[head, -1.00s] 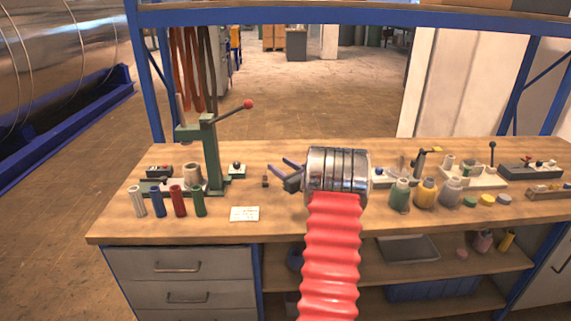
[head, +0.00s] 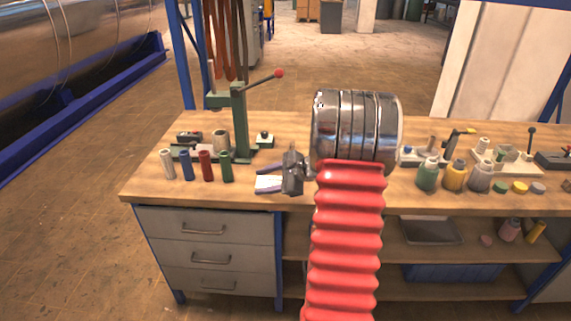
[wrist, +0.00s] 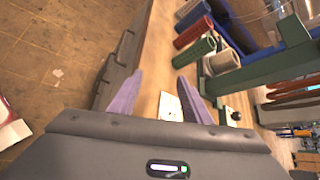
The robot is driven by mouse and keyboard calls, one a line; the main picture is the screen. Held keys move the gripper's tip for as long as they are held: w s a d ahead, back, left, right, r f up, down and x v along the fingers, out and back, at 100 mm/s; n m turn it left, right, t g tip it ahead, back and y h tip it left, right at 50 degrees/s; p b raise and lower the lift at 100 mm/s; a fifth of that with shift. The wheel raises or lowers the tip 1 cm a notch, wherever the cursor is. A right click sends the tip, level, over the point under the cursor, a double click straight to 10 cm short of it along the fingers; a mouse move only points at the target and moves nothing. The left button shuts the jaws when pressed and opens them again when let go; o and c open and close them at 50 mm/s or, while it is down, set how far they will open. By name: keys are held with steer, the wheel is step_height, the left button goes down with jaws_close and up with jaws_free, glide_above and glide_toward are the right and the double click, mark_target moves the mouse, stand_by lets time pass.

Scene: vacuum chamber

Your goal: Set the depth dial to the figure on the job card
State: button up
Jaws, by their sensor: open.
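A green press (head: 240,125) with a red-balled lever stands at the left of the bench. I cannot tell whether this is the depth dial, and no scale is readable. The white job card (head: 267,184) lies near the bench's front edge; its figure is too small to read. My gripper (head: 264,178) is open and empty above the card, right of the press. In the wrist view the card (wrist: 170,106) shows between the two purple fingers (wrist: 160,77).
White, blue, red and green cylinders (head: 197,166) stand in a row left of the card. Bottles (head: 453,175) and small fixtures stand on the right of the bench (head: 150,190). Drawers (head: 210,245) are below. Bare wood lies left of the cylinders.

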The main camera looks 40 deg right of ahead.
steer(key=s+a+r+n+g, duration=0.25)
steer(key=s+a+n, duration=0.3)
steer(key=a, duration=0.45)
steer(key=s+a+r+n+g, duration=0.1)
steer(key=s+a+n+g, duration=0.4)
steer(key=a, duration=0.4)
steer(key=s+a+r+n+t+h, duration=0.1)
steer(key=s+a+r+n+h, duration=0.1)
steer(key=s+a+r+n, duration=0.3)
steer(key=s+a+r+n+t+h, duration=0.1)
steer(key=s+a+r+n, duration=0.4)
steer(key=s+a+n, duration=0.4)
steer(key=shift+a+h, duration=0.4)
steer(key=shift+a, duration=0.85)
steer(key=shift+r, duration=0.1)
steer(key=shift+c, duration=0.6)
steer(key=shift+c, duration=1)
